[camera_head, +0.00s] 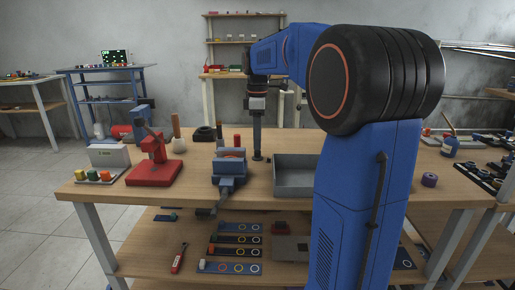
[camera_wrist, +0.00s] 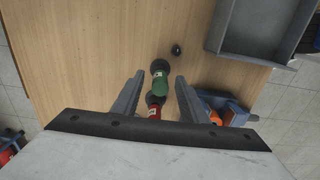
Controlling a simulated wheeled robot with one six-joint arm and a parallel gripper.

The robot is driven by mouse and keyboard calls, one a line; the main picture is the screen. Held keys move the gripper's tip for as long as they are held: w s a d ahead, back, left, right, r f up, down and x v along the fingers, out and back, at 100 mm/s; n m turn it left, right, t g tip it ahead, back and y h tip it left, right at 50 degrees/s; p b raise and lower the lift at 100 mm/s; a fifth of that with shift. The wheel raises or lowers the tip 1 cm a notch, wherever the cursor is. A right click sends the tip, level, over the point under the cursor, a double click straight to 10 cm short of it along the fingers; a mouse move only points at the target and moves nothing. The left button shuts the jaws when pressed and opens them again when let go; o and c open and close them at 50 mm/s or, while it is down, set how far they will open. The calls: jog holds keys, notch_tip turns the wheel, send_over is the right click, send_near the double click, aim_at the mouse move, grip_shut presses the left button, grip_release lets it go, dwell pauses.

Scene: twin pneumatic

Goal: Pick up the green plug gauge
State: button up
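In the wrist view the green plug gauge (camera_wrist: 161,82) stands on the wooden bench, with a dark end showing at its top. My gripper (camera_wrist: 160,76) is open, with one finger to each side of the green gauge in the picture. The fingers do not visibly touch it, and I cannot tell the height gap. A red plug gauge (camera_wrist: 154,110) is close to the green one, nearer the gripper body. In the head view my gripper (camera_head: 257,153) points down at the bench behind the vise; the green gauge is not clearly visible there.
A grey tray (camera_head: 294,188) lies right of the blue vise (camera_head: 229,168); the tray also shows in the wrist view (camera_wrist: 238,43). A small dark piece (camera_wrist: 177,49) lies beyond the green gauge. A red press (camera_head: 153,172) stands at left. Bare bench lies left of the gauges in the wrist view.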

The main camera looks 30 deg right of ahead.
jog(key=shift+f, duration=0.7)
jog(key=shift+c, duration=0.6)
grip_shut()
notch_tip(320, 180, up, 10)
jog(key=shift+r, duration=0.1)
